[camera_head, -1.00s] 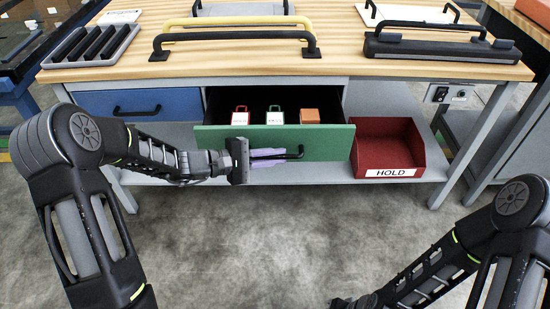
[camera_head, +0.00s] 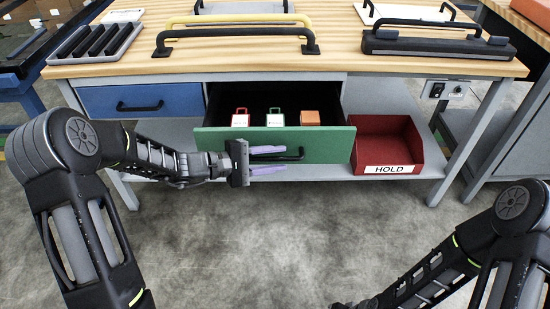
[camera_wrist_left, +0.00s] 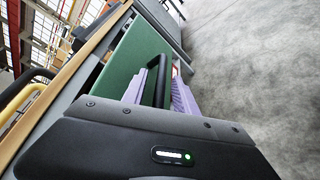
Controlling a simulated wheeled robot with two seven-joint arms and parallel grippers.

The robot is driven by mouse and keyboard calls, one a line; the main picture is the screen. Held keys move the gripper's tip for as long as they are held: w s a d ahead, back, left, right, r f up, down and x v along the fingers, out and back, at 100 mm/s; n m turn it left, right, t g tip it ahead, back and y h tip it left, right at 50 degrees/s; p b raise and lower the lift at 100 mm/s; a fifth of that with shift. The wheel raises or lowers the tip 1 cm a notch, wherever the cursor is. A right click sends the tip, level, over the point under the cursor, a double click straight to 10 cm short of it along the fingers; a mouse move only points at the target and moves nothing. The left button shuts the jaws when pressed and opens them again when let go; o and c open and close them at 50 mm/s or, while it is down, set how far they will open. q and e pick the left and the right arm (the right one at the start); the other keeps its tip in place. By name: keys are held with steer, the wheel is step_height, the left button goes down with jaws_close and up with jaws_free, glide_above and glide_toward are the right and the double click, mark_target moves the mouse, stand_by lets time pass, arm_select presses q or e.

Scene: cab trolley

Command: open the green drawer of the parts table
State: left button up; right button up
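The green drawer (camera_head: 325,146) of the parts table (camera_head: 430,68) stands pulled out, and its inside shows. Its black bar handle (camera_head: 292,156) is on the front face; it also shows in the left wrist view (camera_wrist_left: 162,80). My left gripper (camera_head: 268,160) is at the handle with its two lilac fingers spread apart. In the left wrist view the handle lies between the open fingers (camera_wrist_left: 163,92), with gaps beside it. Inside the drawer are a red padlock-like item (camera_head: 240,119), a green one (camera_head: 275,118) and an orange block (camera_head: 310,118).
A blue drawer (camera_head: 142,101) is shut at the left. A red HOLD bin (camera_head: 388,169) stands on the lower shelf, right of the green drawer. Yellow and black handles (camera_head: 235,36) lie on the tabletop. The floor in front is clear.

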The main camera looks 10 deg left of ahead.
arm_select(q)
steer(key=shift+a, duration=0.1)
steer(key=p+v, duration=0.1)
steer(key=v, duration=0.6)
steer(key=shift+s+a+r, duration=0.1)
steer(key=shift+s+a, duration=0.1)
steer(key=shift+s, duration=0.05)
steer(key=shift+a, duration=0.1)
stand_by(0.3)
